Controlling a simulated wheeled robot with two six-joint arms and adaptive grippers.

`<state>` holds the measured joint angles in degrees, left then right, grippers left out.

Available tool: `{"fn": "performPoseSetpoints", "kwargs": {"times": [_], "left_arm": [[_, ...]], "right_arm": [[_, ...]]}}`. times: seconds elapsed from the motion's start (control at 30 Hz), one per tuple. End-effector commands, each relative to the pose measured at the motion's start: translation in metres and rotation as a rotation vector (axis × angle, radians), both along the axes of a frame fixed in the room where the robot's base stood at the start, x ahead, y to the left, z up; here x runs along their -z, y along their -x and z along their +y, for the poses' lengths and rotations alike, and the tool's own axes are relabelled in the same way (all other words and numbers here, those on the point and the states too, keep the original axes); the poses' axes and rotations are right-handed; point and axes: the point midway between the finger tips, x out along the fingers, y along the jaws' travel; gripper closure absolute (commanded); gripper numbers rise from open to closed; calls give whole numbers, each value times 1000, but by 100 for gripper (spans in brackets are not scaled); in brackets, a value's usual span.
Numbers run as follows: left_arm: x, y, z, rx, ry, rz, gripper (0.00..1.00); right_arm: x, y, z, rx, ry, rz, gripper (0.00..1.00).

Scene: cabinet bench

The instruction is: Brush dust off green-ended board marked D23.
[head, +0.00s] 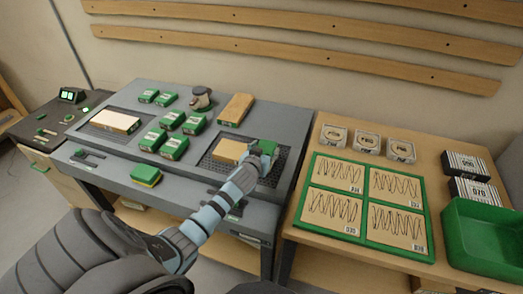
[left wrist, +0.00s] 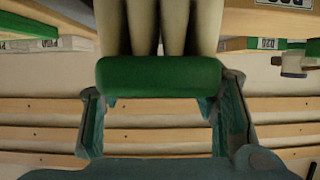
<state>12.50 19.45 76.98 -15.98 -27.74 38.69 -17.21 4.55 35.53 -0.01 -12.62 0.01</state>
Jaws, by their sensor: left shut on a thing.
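My left gripper (head: 259,160) is shut on a green-handled brush (head: 266,147). In the left wrist view, the brush (left wrist: 160,77) lies across between the two fingers (left wrist: 160,112), its pale bristle tufts pointing away. A tan board (head: 229,152) lies on a dark grid mat (head: 217,169), just left of the brush. In the left wrist view, a green-edged board (left wrist: 262,44) carries a blurred label. My right gripper is not in view.
Several green-and-white boxes (head: 174,147) and a small round device (head: 201,98) stand on the grey bench. On the right table are a green frame (head: 366,203) with scribbled panels, a green bin (head: 486,238) and striped boxes (head: 468,163). Wooden rails (head: 300,47) line the wall.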

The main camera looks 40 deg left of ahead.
Motion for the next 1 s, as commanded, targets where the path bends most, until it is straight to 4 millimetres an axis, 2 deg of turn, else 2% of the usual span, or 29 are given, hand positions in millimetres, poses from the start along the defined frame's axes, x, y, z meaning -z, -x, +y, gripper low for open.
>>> {"fn": "performPoseSetpoints", "kwargs": {"times": [0.27, 0.6, 0.87, 1.0], "left_arm": [[2, 2, 10, 0, 0, 0, 77], [6, -29, 8, -1, 1, 1, 77], [2, -25, 20, -1, 0, 3, 77], [2, -28, 11, 0, 1, 1, 77]], "right_arm": [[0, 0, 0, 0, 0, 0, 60], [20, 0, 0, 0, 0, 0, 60], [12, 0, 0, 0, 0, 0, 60], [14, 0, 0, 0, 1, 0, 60]]}}
